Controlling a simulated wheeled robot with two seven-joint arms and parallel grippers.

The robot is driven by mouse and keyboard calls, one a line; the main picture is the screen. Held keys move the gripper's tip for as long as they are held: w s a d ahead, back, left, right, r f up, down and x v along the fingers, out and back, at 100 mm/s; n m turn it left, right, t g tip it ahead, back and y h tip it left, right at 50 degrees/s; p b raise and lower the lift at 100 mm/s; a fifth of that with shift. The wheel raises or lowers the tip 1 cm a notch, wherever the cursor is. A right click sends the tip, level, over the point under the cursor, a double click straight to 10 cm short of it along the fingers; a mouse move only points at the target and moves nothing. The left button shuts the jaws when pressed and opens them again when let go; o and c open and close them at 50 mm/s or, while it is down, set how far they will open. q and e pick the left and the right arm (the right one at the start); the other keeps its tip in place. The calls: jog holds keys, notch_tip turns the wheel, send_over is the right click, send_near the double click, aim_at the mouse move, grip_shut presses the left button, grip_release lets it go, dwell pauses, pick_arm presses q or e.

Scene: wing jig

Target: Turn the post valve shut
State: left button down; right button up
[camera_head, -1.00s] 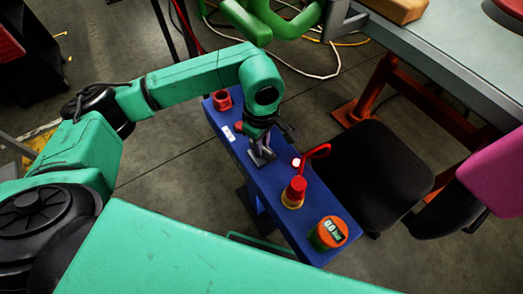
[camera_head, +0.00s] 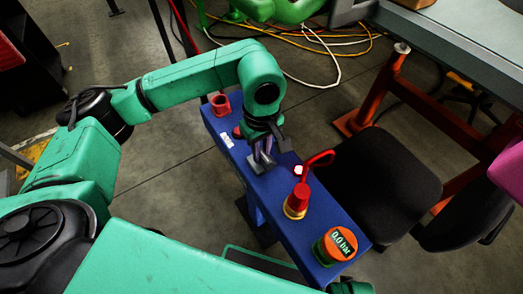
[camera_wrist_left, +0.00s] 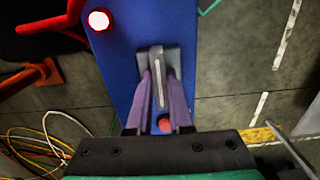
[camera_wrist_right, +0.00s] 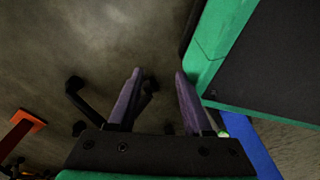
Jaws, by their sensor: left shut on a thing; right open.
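The blue post panel (camera_head: 258,205) runs diagonally through the middle of the head view. My left gripper (camera_head: 263,160) reaches down onto it, and its fingers hide most of the valve there. In the left wrist view the purple fingers (camera_wrist_left: 163,98) stand either side of the valve's pale handle bar (camera_wrist_left: 160,88), in front of a grey block, and are shut on it. The bar points roughly along the panel. The gauge (camera_head: 341,245) on the panel reads 0.0 bar. My right gripper (camera_wrist_right: 155,100) is open and empty, above the floor.
A black chair (camera_head: 385,180) stands close on the right. Cables (camera_head: 325,50) lie on the floor behind.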

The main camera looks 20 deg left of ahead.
pick_arm(q)
jog(key=shift+w+r, duration=0.1)
jog(key=shift+r, duration=0.05)
jog(key=c, duration=0.8)
grip_release()
notch_tip(320, 180, up, 14)
jog(key=shift+r+p, duration=0.25)
jog(key=shift+p, duration=0.55)
pick_arm(e)
jog(key=s, duration=0.3)
jog(key=shift+s+d+f, duration=0.15)
jog(key=shift+d+f, duration=0.15)
jog(key=shift+f, duration=0.1)
